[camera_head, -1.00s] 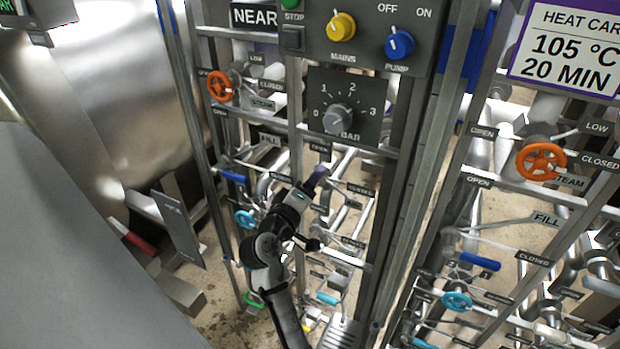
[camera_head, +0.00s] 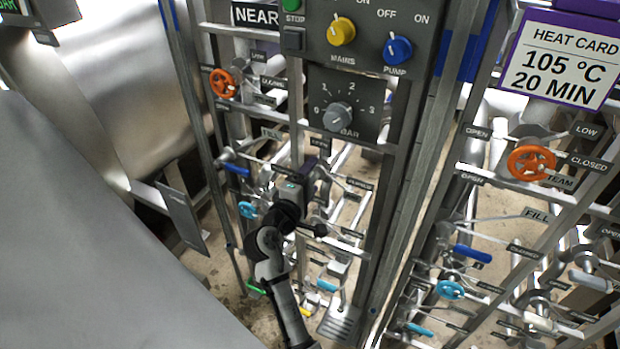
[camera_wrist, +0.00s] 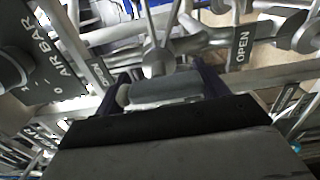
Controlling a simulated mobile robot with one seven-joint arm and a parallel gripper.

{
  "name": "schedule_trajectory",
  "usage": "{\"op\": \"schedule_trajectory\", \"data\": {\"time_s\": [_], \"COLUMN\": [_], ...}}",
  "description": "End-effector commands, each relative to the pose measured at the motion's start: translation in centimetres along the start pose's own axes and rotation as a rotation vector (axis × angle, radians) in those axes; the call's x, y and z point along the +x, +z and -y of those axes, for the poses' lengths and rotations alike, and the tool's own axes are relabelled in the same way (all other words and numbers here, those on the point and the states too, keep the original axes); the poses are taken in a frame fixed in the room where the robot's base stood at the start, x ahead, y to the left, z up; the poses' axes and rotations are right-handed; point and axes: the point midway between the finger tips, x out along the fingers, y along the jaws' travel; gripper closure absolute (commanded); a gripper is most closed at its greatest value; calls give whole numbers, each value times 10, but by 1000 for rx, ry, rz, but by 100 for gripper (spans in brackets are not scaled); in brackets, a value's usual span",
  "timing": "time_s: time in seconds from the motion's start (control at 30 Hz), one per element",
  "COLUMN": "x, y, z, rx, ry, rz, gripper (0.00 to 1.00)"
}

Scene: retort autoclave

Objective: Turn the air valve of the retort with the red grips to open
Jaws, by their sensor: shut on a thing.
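My gripper (camera_head: 308,164) is at the pipework of the near panel, just below the air bar dial, with its purple fingers by an "OPEN" plate (camera_head: 319,143). In the wrist view my gripper (camera_wrist: 160,90) is shut on a grey lever grip (camera_wrist: 165,88), which lies crosswise between the fingers. The lever's stem runs up to a pipe fitting, and an "OPEN" plate (camera_wrist: 241,46) shows just right of the fingers. A "CLOSED" plate (camera_head: 359,183) is to the right of my gripper in the head view. My gripper hides the lever there. No red grips show now.
The air bar dial (camera_head: 337,116) is close above my gripper. An orange handwheel (camera_head: 222,83) and a blue lever (camera_head: 237,169) are to the left. Frame posts and pipes crowd the sides. A second panel with an orange handwheel (camera_head: 531,162) stands to the right.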

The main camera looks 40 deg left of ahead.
Motion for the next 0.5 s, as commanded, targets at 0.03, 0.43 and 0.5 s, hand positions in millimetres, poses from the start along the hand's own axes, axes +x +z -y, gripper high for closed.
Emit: {"op": "schedule_trajectory", "data": {"time_s": [0.03,0.43,0.5], "x": [0,0,0], "y": [0,0,0], "z": [0,0,0], "rx": [-4,-3,-3], "ry": [1,1,1], "rz": [-1,0,0], "gripper": [50,6,5]}}
